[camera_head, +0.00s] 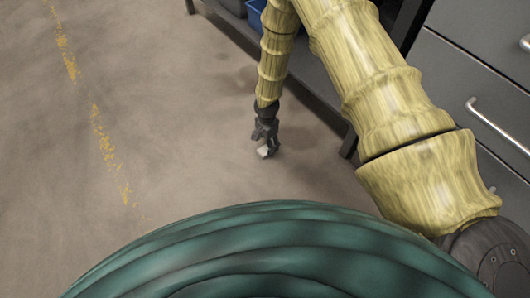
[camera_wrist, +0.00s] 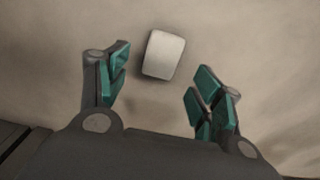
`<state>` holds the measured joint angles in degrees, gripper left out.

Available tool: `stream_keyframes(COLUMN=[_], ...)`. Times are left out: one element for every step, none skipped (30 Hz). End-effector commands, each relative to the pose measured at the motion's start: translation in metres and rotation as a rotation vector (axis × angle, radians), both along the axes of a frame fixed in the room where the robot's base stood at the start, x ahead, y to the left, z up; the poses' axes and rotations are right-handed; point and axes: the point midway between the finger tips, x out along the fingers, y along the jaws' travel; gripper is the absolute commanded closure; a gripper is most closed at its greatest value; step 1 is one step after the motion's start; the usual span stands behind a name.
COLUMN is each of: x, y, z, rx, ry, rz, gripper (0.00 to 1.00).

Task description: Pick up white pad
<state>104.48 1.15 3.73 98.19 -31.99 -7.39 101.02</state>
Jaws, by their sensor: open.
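The white pad (camera_wrist: 163,54) is a small pale block with rounded corners. It lies on the floor in the wrist view, a little ahead of the fingertips and between their lines. My gripper (camera_wrist: 158,85) is open, with its green finger pads apart and nothing between them. In the head view my gripper (camera_head: 265,137) points down close above the floor. The white pad (camera_head: 264,152) shows just below its fingers there, partly covered by them. I cannot tell the exact height gap between the fingers and the pad.
A grey cabinet (camera_head: 470,75) with metal drawer handles stands at the right. A dark bench frame (camera_head: 310,75) stands behind my arm, with a blue bin (camera_head: 256,14) at the top. The floor (camera_head: 170,120) to the left is clear, with a worn yellow line (camera_head: 97,120).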

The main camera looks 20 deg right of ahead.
Motion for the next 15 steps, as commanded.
stream_keyframes(x=[0.0,0.0,0.001,0.001,0.001,0.001,0.002,0.001,0.001,0.002,0.002,0.002,0.002,0.002,0.002], y=[0.0,0.0,0.0,-0.001,0.0,-0.001,0.0,0.0,0.0,0.0,0.0,0.0,0.0,0.0,0.0], z=[-0.01,-0.013,-0.018,-0.021,-0.024,-0.028,-0.031,-0.034,-0.038,-0.04,-0.042,-0.044,-0.045,-0.046,-0.046], rx=[0.0,0.001,0.001,0.001,0.001,0.001,0.001,0.001,0.001,0.001,0.001,0.001,0.001,0.001,0.001], ry=[0.001,0.001,0.001,0.001,0.0,0.0,0.0,0.001,0.001,0.0,0.0,0.0,0.0,0.0,0.0], rz=[0.001,0.0,0.0,0.0,0.0,0.001,0.0,0.0,0.001,0.001,0.0,0.0,0.0,0.001,0.001], gripper=[0.34,0.34,0.34,0.34,0.34,0.34,0.34,0.34,0.34,0.34,0.34,0.34,0.34,0.34,0.34])
